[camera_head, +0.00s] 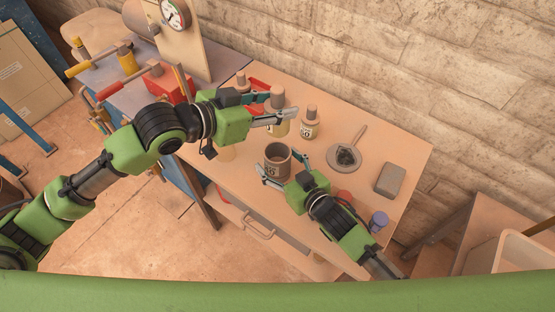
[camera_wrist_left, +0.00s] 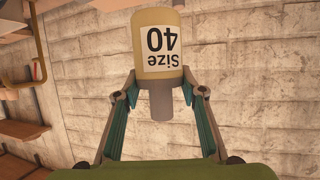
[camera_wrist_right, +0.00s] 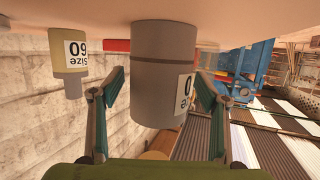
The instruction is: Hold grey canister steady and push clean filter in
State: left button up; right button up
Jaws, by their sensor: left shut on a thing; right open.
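A pale yellow filter with a grey neck and a "Size 40" label (camera_wrist_left: 160,45) is gripped at its neck by my left gripper (camera_wrist_left: 160,92), which is shut on it. In the head view my left gripper (camera_head: 283,105) is over the back of the table, beyond the canister. The grey canister (camera_head: 277,160) stands upright on the table with its top open. My right gripper (camera_head: 285,166) is open, with its fingers on either side of the canister; in the right wrist view the canister (camera_wrist_right: 162,75) fills the gap between them. Contact is unclear.
A "Size 60" filter (camera_head: 309,124) stands right of the held filter. A round grey dish (camera_head: 345,157) and a grey block (camera_head: 389,180) lie further right. A purple item (camera_head: 378,221) is near the front right. A brick wall (camera_head: 430,70) runs behind.

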aim_at(269, 134)
jog(key=shift+w+a+f, duration=0.1)
jog(key=shift+w+a, duration=0.1)
jog(key=shift+w, duration=0.15)
jog(key=c, duration=1.5)
pick_arm(q)
jog(key=shift+s+d+f, duration=0.1)
jog(key=shift+d+f, duration=0.05)
jog(key=shift+f, duration=0.25)
jog(key=shift+f+n+t+y, duration=0.4)
jog(key=shift+f+n+t, duration=0.1)
jog(key=shift+f+n, duration=0.15)
notch_tip(269, 134, down, 6)
jog(key=shift+f, duration=0.2)
jog(key=shift+t, duration=0.3)
jog(key=shift+f, duration=2.05)
